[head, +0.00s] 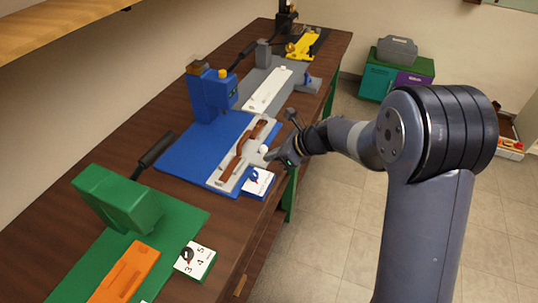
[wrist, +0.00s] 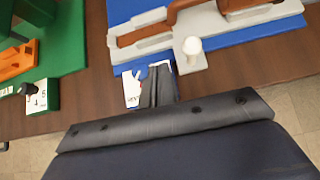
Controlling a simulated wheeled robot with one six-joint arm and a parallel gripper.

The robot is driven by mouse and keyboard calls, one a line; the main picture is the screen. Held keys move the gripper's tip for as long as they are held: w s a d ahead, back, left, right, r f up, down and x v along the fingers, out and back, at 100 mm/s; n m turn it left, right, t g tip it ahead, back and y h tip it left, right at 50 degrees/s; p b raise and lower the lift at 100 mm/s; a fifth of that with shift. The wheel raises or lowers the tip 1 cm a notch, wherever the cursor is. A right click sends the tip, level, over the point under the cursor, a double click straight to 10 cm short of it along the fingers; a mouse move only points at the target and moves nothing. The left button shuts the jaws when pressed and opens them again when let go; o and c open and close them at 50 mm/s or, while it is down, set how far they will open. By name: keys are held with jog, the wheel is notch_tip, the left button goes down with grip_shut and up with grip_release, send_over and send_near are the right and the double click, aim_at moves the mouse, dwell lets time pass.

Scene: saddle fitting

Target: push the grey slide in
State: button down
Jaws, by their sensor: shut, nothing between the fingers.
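The light grey slide (head: 226,178) lies on the blue base of the blue station, with a brown curved strip (head: 247,138) along it. A white round knob (head: 264,150) stands on the slide's near side. In the wrist view the knob (wrist: 193,46) sits on a grey tab reaching toward my gripper, and the slide (wrist: 247,17) runs across the top. My gripper (head: 283,152) is shut and empty, just right of the knob in the head view. In the wrist view its fingertips (wrist: 158,72) are below and left of the knob, over a white card. Contact cannot be told.
The blue press (head: 209,95) stands behind the slide. A white card with a blue pointer (head: 257,182) is at the blue base's front edge. A green station with an orange block (head: 125,274) is nearer; grey and yellow stations are farther. Open floor (head: 315,220) lies right of the bench.

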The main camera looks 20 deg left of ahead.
aim_at(242, 166)
jog(key=p+x, duration=0.1)
jog(key=x, duration=0.8)
jog(key=shift+a+f, duration=0.15)
